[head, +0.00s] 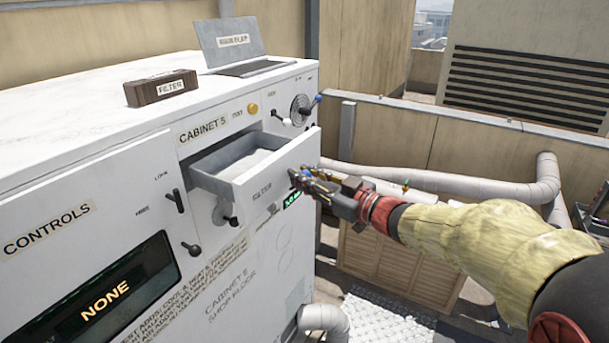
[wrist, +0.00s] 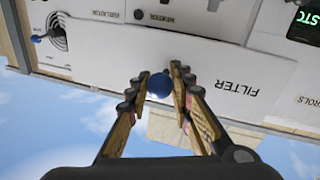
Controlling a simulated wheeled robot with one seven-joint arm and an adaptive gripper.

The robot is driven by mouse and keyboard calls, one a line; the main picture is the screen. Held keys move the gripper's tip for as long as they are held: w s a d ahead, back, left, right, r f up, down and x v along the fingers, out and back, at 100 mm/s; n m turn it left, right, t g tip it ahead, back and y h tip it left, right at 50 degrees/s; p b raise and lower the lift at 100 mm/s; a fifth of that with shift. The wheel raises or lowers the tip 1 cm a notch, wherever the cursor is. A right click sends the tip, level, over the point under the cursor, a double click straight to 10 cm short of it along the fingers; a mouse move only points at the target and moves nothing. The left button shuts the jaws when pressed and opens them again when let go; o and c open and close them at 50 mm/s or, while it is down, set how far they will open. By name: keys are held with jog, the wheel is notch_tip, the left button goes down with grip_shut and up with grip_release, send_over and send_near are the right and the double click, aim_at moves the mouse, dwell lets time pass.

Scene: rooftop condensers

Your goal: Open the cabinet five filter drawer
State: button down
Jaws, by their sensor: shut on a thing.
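The cabinet five filter drawer (head: 273,174) stands pulled out from the white cabinet front, under the "CABINET 5" label (head: 203,131). Its open top shows a grey-walled inside with something pale in it. The drawer front, marked "FILTER", also shows in the wrist view (wrist: 237,72). My gripper (head: 299,176) is at the right part of the drawer front. In the wrist view my gripper (wrist: 158,84) has its fingers on either side of a blue round knob (wrist: 159,85) and is shut on it. The knob is mostly hidden in the head view.
A brown box labelled "FILTER" (head: 161,87) lies on the cabinet top, near a raised grey lid (head: 232,42). Black levers (head: 178,200) stick out left of the drawer. A dial with a blue-tipped handle (head: 301,108) is above right. Pale pipes (head: 450,181) run behind my arm.

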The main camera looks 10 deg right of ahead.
jog(key=shift+s+f, duration=0.1)
jog(key=shift+f, duration=0.15)
jog(key=c, duration=2)
grip_release()
jog(key=shift+o, duration=1.2)
jog(key=shift+a, duration=0.2)
jog(key=shift+o, duration=1)
jog(key=shift+d+r, duration=0.1)
jog(key=shift+d, duration=0.05)
jog(key=shift+s+d, duration=0.3)
jog(key=shift+d, duration=0.1)
jog(key=v, duration=1.1)
jog(key=shift+s+a, duration=0.2)
